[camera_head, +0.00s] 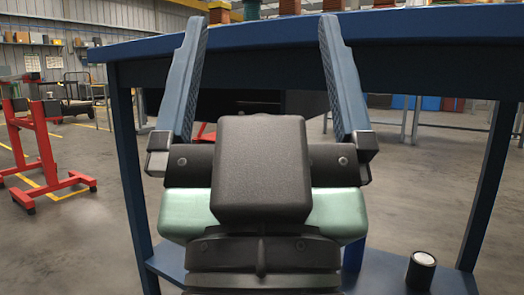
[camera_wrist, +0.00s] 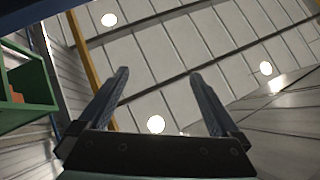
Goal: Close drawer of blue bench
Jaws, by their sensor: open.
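The blue bench (camera_head: 430,27) spans the head view, with its top edge across the upper part and its legs at both sides. A dark box-like shape (camera_head: 240,102) under the bench top may be the drawer. It is largely hidden behind my gripper, and I cannot tell how far it stands open. My gripper (camera_head: 262,22) is in front of the bench, with its two blue fingers pointing up and spread wide, nothing between them. In the wrist view my gripper (camera_wrist: 158,75) is also open and empty against the ceiling.
Several coloured parts (camera_head: 290,6) stand on the bench top. A black cylinder with a pale top (camera_head: 421,270) stands on the bench's lower shelf. A red stand (camera_head: 45,150) is on the floor at left. A green box (camera_wrist: 25,95) shows left in the wrist view.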

